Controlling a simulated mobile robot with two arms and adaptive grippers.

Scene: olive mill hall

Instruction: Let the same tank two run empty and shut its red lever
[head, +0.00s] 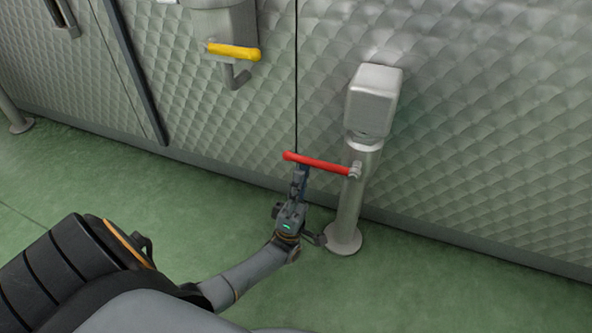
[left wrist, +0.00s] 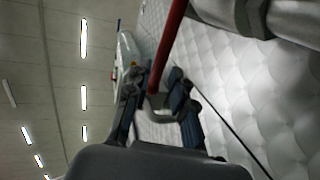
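The red lever (head: 318,163) juts out level to the left from a grey post (head: 349,205) on the floor, in front of the quilted metal wall. My left gripper (head: 300,176) points up just below the lever's free end. In the left wrist view the lever (left wrist: 172,40) runs down to the space between my left fingers (left wrist: 158,98). The fingers stand apart, with some gap beside the bar; firm contact does not show. No tank number and no flow are visible. My right gripper is out of view.
A yellow lever (head: 234,51) sits on a wall fitting with a spout (head: 235,76) at the upper left. A boxy metal head (head: 373,100) tops the post. The quilted wall (head: 480,130) closes off the back. The green floor (head: 130,185) is clear.

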